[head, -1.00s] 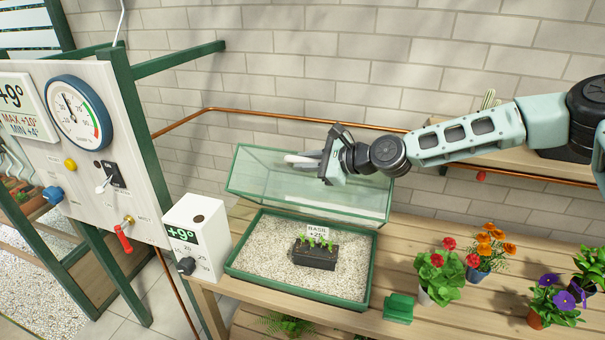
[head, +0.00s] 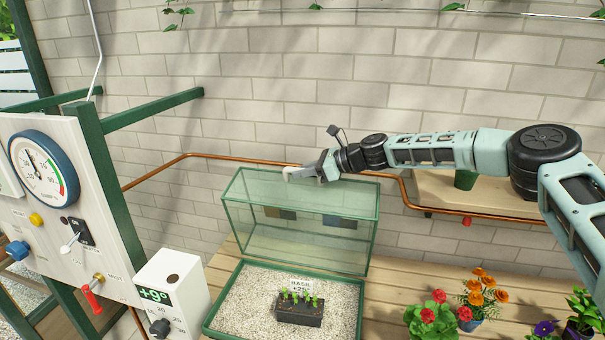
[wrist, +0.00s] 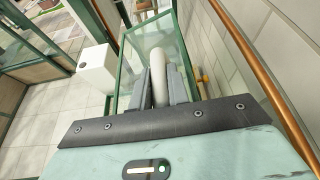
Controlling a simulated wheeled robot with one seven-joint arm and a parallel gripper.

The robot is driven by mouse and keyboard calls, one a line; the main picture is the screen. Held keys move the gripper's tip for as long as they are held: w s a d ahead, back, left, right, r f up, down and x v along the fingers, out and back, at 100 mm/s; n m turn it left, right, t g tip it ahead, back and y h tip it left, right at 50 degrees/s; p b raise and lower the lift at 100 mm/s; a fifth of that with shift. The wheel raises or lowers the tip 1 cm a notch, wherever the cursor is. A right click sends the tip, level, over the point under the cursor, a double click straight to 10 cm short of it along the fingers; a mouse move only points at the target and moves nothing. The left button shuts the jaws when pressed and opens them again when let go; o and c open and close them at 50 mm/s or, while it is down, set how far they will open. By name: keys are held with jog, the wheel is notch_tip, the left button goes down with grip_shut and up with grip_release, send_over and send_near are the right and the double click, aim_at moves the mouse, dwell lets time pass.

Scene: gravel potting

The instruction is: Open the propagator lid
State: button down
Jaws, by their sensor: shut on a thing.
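The propagator lid (head: 300,245) is a clear box with green edges. It stands tilted up nearly upright behind the gravel tray, its hinge side at the tray's back edge. The propagator tray (head: 284,268) is open at the front, with pale gravel and a black block of seedlings in it. My gripper (head: 303,173) is at the top edge of the lid. In the wrist view my gripper (wrist: 160,85) is shut on the pale lid handle (wrist: 157,70), with the lid's glass (wrist: 150,42) beyond it.
A white controller box (head: 170,290) reading +9° stands left of the tray. A copper pipe (head: 240,158) runs along the brick wall close behind the lid. Potted flowers (head: 433,318) stand to the right. A gauge panel (head: 90,200) is at far left.

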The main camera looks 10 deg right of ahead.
jog(key=shift+f, duration=0.15)
jog(key=c, duration=1.3)
grip_release()
jog(key=shift+c, duration=0.2)
jog(key=shift+d, duration=0.1)
jog(key=b+v, duration=0.6)
jog(key=v, duration=1.1)
